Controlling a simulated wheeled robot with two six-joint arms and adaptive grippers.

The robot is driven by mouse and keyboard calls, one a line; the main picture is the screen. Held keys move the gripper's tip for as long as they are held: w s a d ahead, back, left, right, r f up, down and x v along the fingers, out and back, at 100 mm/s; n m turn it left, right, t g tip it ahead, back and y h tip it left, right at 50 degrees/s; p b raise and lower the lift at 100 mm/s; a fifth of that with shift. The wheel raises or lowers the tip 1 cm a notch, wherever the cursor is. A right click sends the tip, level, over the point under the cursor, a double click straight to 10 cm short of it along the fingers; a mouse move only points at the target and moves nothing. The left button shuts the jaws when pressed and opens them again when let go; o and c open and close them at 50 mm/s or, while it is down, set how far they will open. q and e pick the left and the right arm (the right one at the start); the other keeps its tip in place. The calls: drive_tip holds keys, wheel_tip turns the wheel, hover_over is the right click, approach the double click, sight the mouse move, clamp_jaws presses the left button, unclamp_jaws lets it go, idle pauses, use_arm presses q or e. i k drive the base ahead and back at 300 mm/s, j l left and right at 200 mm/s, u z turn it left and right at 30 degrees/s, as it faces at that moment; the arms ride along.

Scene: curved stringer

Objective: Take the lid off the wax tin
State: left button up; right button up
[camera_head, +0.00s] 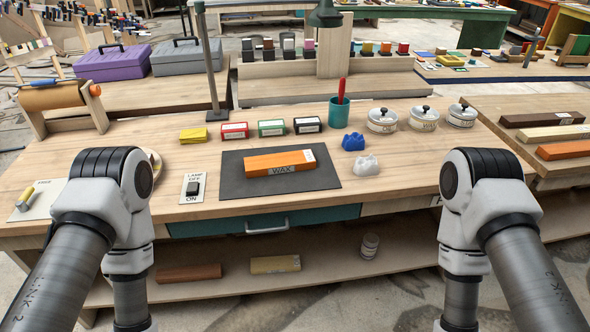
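Three round whitish tins stand in a row at the back right of the bench: a left one (382,126), a middle one (424,124) and a right one (461,120). Each has a lid on with a black knob. Their labels are too small to read, so I cannot tell which is the wax tin. An orange-brown block (272,161) lies on a dark mat (235,183), with a "WAX" label at its front. Both my arms show at the left and right, but both grippers are outside the picture.
A teal cup (339,115) with a red tool stands left of the tins. Blue (353,141) and white (366,165) small pieces lie in front of them. Small labelled boxes (272,128) and a lamp post (212,80) stand further left. The bench front right of the mat is clear.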

sight(424, 112)
drive_tip(key=k+l, duration=0.1)
drive_tip(key=l, duration=0.25)
drive_tip(key=k+l+z, duration=0.1)
drive_tip(key=l, duration=0.3)
drive_tip(key=k+l, duration=0.15)
drive_tip(key=l, duration=0.25)
drive_tip(key=k+l+z, duration=0.1)
drive_tip(key=l, duration=0.25)
drive_tip(key=k+l, duration=0.1)
drive_tip(key=l, duration=0.3)
